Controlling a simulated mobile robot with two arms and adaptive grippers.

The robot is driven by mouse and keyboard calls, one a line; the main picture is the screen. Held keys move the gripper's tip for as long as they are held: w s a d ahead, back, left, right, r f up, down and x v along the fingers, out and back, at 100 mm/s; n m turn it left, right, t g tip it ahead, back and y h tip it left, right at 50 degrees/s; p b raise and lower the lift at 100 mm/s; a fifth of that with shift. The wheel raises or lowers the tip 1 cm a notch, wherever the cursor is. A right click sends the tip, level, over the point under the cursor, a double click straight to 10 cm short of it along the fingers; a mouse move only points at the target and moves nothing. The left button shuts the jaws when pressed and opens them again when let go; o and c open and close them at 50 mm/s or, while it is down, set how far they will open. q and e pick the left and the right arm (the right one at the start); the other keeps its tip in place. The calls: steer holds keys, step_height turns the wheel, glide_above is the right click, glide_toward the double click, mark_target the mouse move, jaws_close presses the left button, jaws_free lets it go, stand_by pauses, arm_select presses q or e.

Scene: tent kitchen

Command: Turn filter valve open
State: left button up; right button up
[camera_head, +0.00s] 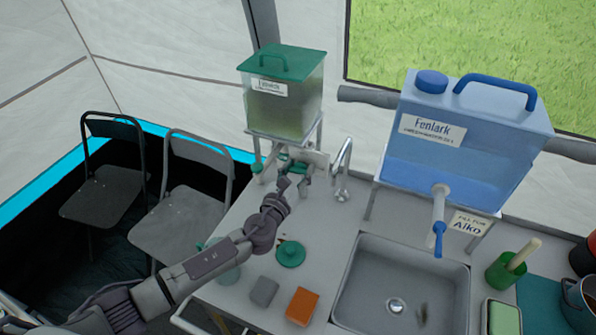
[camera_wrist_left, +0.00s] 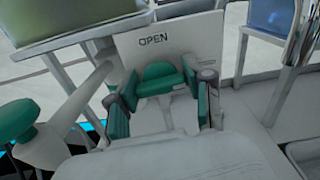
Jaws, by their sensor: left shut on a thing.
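The filter tank (camera_head: 284,108) is clear with a green lid and stands on a white frame at the back of the counter. Below it, a green valve handle (camera_wrist_left: 160,76) lies in front of a white plate marked "OPEN" (camera_wrist_left: 153,39). My left gripper (camera_head: 292,180) reaches up to the valve from the front. In the left wrist view, its fingers (camera_wrist_left: 162,98) stand on either side of green parts of the handle, and it is shut on the handle. The handle's exact angle is hard to tell. My right gripper is not in view.
A chrome tap (camera_head: 342,168) stands close right of the valve. A sink (camera_head: 400,285) and a blue water tank (camera_head: 465,140) with a spout are further right. A green lid (camera_head: 290,254), grey block (camera_head: 264,291) and orange block (camera_head: 302,306) lie on the counter.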

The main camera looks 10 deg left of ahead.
arm_select(q)
steer(key=n+b, duration=0.1)
steer(key=n, duration=0.2)
steer(key=shift+f+b, duration=0.2)
steer(key=shift+b, duration=0.15)
steer(key=n+b, duration=0.1)
steer(key=n, duration=0.3)
steer(key=shift+n, duration=0.4)
steer(key=n+b, duration=0.1)
steer(key=n, duration=0.3)
steer(key=shift+a, duration=0.1)
steer(key=n+b, duration=0.1)
steer(key=n, duration=0.4)
steer(key=o, duration=1.2)
